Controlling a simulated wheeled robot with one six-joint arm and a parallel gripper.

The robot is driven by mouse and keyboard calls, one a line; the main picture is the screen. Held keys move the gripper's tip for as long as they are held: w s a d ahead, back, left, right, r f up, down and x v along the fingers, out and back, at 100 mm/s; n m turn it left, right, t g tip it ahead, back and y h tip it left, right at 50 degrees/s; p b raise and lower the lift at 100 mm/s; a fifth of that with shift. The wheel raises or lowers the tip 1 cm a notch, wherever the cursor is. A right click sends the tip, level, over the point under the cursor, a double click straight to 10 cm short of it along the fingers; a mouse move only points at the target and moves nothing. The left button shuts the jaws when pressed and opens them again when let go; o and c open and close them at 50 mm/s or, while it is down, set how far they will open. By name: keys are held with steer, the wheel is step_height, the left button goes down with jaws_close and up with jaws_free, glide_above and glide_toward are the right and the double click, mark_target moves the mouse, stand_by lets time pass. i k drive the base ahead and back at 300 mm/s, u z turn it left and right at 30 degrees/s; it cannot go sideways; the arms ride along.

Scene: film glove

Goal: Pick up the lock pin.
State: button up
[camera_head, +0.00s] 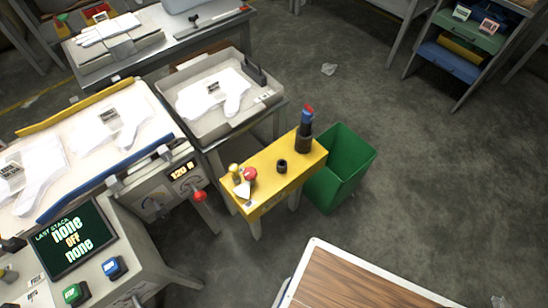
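The lock pin is not certain at this size. Small knobbed items stand at the left end of a yellow bench (262,207): one with a red round knob (250,174) and one with a yellow knob (234,169). Either could be the pin. A pale wedge-shaped piece (243,189) lies just in front of them. A short black cup-like piece (282,167) stands near the bench middle. A tall dark cylinder with a red and blue top (304,135) stands at the right end. My gripper is not in view.
A green bin (345,170) stands right of the bench. A grey tray table (212,133) with a white glove shape and a machine with a red-knobbed lever (200,196) are left. Floor at right is mostly clear.

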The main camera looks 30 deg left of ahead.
mark_target(234, 169)
steer(key=u, duration=1.7)
steer(key=k, duration=1.25)
steer(key=z, duration=0.75)
steer(key=i, duration=1.7)
steer(key=u, duration=0.75)
